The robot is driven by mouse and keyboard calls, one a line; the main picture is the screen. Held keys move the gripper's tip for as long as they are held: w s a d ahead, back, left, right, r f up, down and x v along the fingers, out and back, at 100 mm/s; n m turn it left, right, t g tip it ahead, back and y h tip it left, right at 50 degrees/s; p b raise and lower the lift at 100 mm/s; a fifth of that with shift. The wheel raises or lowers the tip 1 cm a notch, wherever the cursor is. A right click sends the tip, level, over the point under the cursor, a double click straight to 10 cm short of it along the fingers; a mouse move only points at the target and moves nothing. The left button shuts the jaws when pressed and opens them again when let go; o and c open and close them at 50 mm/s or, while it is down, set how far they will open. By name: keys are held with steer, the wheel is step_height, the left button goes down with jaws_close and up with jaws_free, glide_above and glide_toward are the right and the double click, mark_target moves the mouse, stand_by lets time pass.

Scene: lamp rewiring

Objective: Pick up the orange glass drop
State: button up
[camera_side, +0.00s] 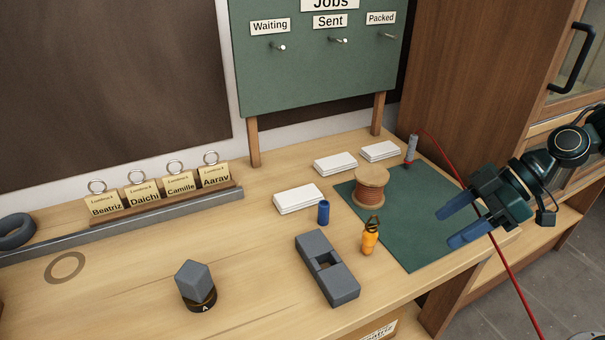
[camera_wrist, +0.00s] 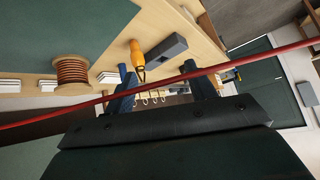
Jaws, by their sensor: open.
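The orange glass drop (camera_side: 369,241) stands on the bench near the front left edge of the green mat (camera_side: 425,240), with a dark wire loop at its top.
A red cable (camera_side: 495,250) runs past my gripper and crosses the wrist view (camera_wrist: 160,84). A grey slotted block (camera_side: 327,268) lies left of the drop. A copper wire spool (camera_side: 371,187) and a blue cylinder (camera_side: 323,212) stand behind it.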

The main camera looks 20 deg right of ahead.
mark_target(369, 227)
steer(key=w+d+f+t+y, duration=0.1)
steer(key=w+f+t+y, duration=0.2)
steer(key=w, duration=0.2)
steer(key=shift+w+f+t+y, duration=0.15)
steer(key=shift+f+t+y, duration=0.1)
steer(key=shift+t+y, duration=0.15)
steer(key=shift+a, duration=0.1)
steer(key=shift+x, duration=4.25)
steer(key=shift+f, duration=0.15)
steer(key=shift+x, duration=2.5)
steer(key=c, duration=1.1)
steer(key=shift+o, duration=0.2)
steer(key=shift+r, duration=0.3)
